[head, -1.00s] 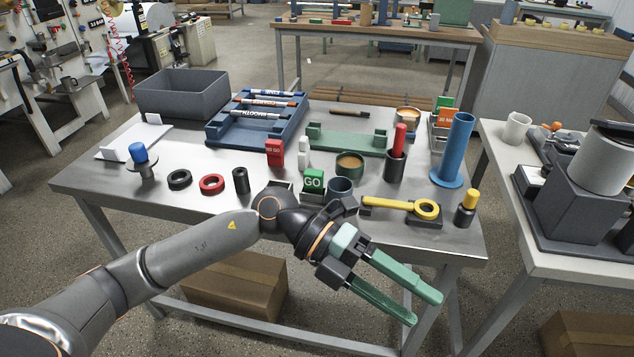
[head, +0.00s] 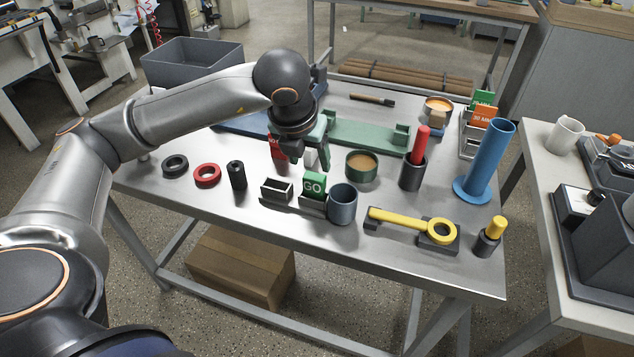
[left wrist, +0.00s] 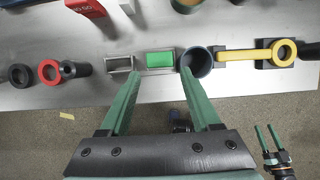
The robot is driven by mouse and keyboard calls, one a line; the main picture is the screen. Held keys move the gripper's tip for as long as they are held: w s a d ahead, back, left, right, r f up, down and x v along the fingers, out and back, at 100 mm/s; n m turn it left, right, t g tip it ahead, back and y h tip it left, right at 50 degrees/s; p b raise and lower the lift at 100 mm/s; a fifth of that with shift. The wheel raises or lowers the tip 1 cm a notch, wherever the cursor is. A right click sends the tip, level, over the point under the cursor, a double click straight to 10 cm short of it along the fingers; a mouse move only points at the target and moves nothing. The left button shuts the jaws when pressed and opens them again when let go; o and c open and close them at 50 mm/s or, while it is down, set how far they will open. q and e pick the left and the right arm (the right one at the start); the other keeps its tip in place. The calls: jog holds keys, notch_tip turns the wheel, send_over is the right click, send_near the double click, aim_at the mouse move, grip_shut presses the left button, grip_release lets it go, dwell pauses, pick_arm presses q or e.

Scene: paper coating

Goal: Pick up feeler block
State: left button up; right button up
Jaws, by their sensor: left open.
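A green block marked GO (head: 315,186) stands in a dark two-slot holder (head: 312,208) near the table's front; the slot left of it is empty. In the left wrist view the block (left wrist: 160,59) lies ahead between my finger lines. A red block marked NO GO (left wrist: 86,7) stands farther back, partly hidden by my gripper in the head view. I cannot tell for sure which block is the feeler block. My left gripper (head: 308,163) is open and empty above the table, behind the holder in the head picture. My right gripper (left wrist: 264,128) shows small with fingers apart.
A blue-grey cup (head: 342,205) stands close to the right of the GO block. A yellow ring-ended gauge (head: 400,218) lies farther right. A black cylinder (head: 237,175) and red ring (head: 207,176) stand left. A green cradle (head: 365,132) lies behind.

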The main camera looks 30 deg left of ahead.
aim_at(314, 176)
pick_arm(q)
jog(key=p+x, duration=0.1)
jog(key=x, duration=0.7)
jog(key=shift+f, duration=0.3)
grip_shut()
